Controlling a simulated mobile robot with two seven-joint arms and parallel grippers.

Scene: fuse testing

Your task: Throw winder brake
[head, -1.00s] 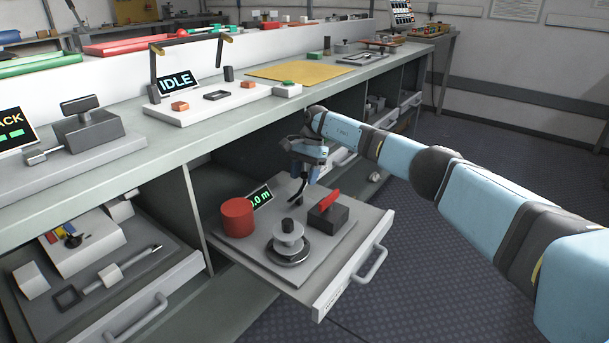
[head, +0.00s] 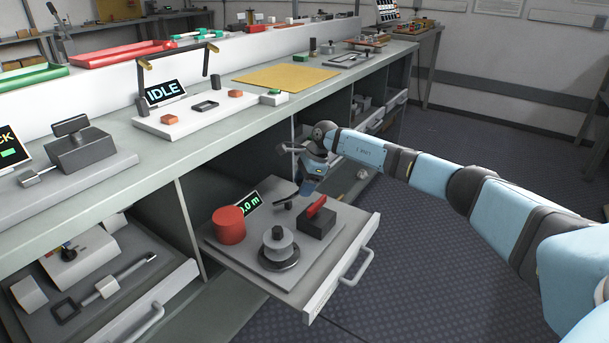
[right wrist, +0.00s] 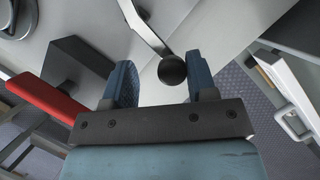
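A red lever (head: 317,206) sits on a dark block (head: 315,224) in the open drawer (head: 341,262). Both also show at the left of the right wrist view, red lever (right wrist: 42,98) and block (right wrist: 78,66). The grey winder spool (head: 278,244) with a dark knob stands in front of them. My right gripper (head: 303,190) is above the tray, just behind and left of the red lever. It is open and apart from that lever. In the right wrist view a black ball (right wrist: 172,70) on a flat metal arm (right wrist: 146,28) lies near the fingertips; contact is unclear. My left gripper is out of view.
A red cylinder (head: 229,225) and a small green-digit display (head: 247,204) stand at the tray's left. The bench top (head: 205,142) overhangs the drawer's back. Another open drawer (head: 150,300) lies to the left. The floor right of the drawer is clear.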

